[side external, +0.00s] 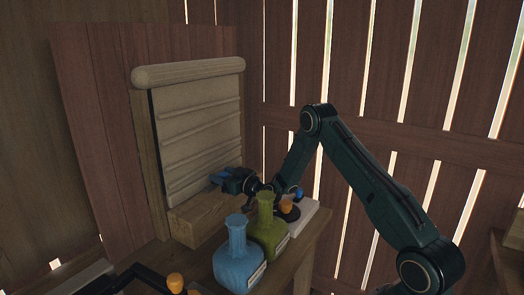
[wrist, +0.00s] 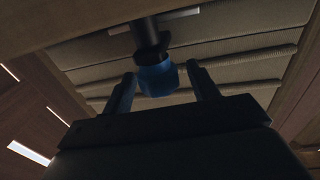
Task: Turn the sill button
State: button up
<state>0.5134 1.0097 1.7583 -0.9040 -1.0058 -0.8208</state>
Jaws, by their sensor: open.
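The blue sill button (wrist: 157,78) shows in the wrist view, on a dark stem in front of the ribbed shutter. My gripper (wrist: 163,90) is open, with one finger on each side of the button. I see a gap on both sides, so the fingers look apart from it. In the side view my gripper (side external: 226,179) is low at the shutter's foot, above the wooden sill block (side external: 198,218). There the button is hard to tell from my blue-dark fingers. The pale ribbed shutter (side external: 200,120) hangs down in its wooden frame.
A blue bottle (side external: 239,262) and a green bottle (side external: 268,232) stand close in front of the sill block. A white base (side external: 306,214) with an orange knob (side external: 286,206) is beside them, under my wrist. Another orange knob (side external: 175,282) is at the lower left.

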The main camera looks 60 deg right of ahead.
jog(key=shift+s, duration=1.25)
notch_tip(320, 180, up, 7)
jog(key=shift+a, duration=0.1)
jog(key=shift+c, duration=1.3)
jog(key=shift+s+d+r+n+y, duration=1.3)
jog(key=shift+r+n+y, duration=1.1)
jog(key=shift+y, duration=1.2)
notch_tip(320, 180, down, 12)
jog(key=shift+a+f+g, duration=0.2)
jog(key=shift+a+g, duration=0.1)
jog(key=shift+g, duration=0.1)
